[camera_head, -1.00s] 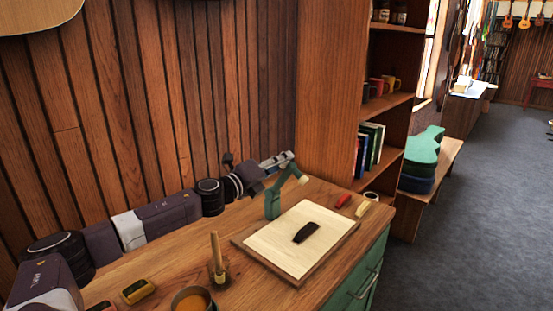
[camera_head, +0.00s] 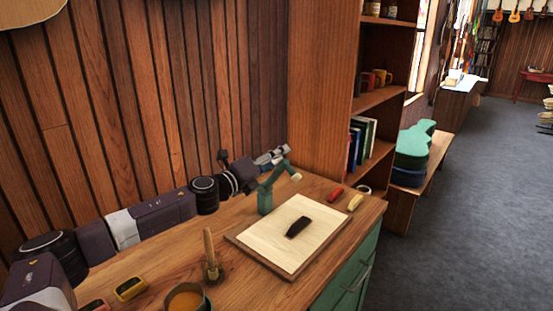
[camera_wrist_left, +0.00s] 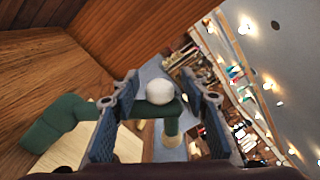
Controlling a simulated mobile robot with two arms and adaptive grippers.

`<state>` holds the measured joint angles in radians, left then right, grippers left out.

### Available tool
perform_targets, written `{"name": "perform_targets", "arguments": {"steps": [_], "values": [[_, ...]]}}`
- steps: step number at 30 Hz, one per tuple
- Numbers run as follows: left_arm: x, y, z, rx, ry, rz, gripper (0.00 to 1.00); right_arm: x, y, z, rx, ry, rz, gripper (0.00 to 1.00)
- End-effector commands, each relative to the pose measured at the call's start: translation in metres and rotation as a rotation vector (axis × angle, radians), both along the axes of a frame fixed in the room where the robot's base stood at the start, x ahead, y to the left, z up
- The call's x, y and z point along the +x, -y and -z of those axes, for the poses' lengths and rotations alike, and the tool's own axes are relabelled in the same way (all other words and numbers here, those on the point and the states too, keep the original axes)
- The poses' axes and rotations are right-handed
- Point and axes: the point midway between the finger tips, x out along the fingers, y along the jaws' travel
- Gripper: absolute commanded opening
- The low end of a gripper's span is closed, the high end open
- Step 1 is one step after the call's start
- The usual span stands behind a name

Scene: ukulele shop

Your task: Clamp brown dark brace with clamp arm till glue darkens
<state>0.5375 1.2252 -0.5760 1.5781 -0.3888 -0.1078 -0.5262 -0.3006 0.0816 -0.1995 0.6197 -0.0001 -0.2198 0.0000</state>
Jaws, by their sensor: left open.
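The dark brown brace (camera_head: 299,227) lies on a pale board (camera_head: 268,236) on the bench. The green clamp (camera_head: 265,199) stands at the board's far left edge, its arm raised over the bench and ending in a pale tip (camera_head: 297,177). The tip is well above and apart from the brace. My left gripper (camera_head: 273,156) is open by the raised clamp arm. In the left wrist view its fingers (camera_wrist_left: 160,104) stand on either side of a white knob (camera_wrist_left: 159,91) and part of the green arm. I cannot tell whether they touch. Glue under the brace is hidden.
A brush in a holder (camera_head: 211,258), a pot of amber liquid (camera_head: 186,300) and a yellow-black item (camera_head: 130,289) stand at the near left. Red (camera_head: 336,194) and cream (camera_head: 355,202) items lie right of the board. A bookcase (camera_head: 325,90) rises behind.

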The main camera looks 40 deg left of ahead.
Motion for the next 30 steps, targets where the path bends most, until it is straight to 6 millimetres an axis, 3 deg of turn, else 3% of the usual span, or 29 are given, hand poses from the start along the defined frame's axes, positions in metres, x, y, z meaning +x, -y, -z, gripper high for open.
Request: {"name": "perform_targets", "arguments": {"steps": [8, 30], "values": [[-0.006, -0.001, 0.003, -0.001, -0.004, 0.0, 0.41, 0.001, -0.001, 0.0, 0.001, 0.002, -0.001, 0.44], [-0.059, -0.005, 0.003, 0.001, -0.005, 0.0, 0.41, 0.001, -0.002, 0.0, 0.002, 0.001, 0.0, 0.44]]}}
